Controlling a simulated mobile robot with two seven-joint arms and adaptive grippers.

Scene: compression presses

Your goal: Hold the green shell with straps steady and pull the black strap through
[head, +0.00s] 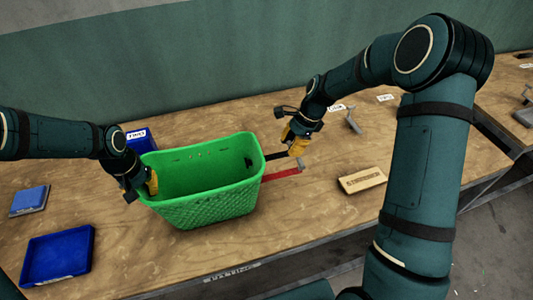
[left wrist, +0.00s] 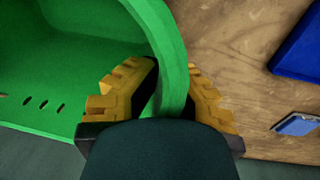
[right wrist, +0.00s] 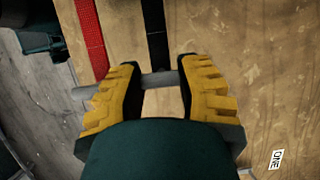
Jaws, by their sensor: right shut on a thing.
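The green shell (head: 205,205) is an open basket standing on the wooden table. My left gripper (head: 151,184) is at its left rim; in the left wrist view the rim (left wrist: 172,60) runs between the two yellow fingers, but whether they press on it is unclear. A black strap (head: 276,155) and a red strap (head: 282,174) come out of the shell's right side. My right gripper (head: 295,150) is shut on the grey end bar (right wrist: 160,80) of the black strap, also seen in the right wrist view (right wrist: 156,35). The red strap (right wrist: 91,35) lies beside it, ungripped.
A blue tray (head: 58,255) and a small blue block (head: 29,200) are left of the shell. Another blue bin (head: 142,140) stands behind it. A light wooden block (head: 362,180) is to the right, and a grey metal part (head: 353,122) behind that. The table's front edge is close.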

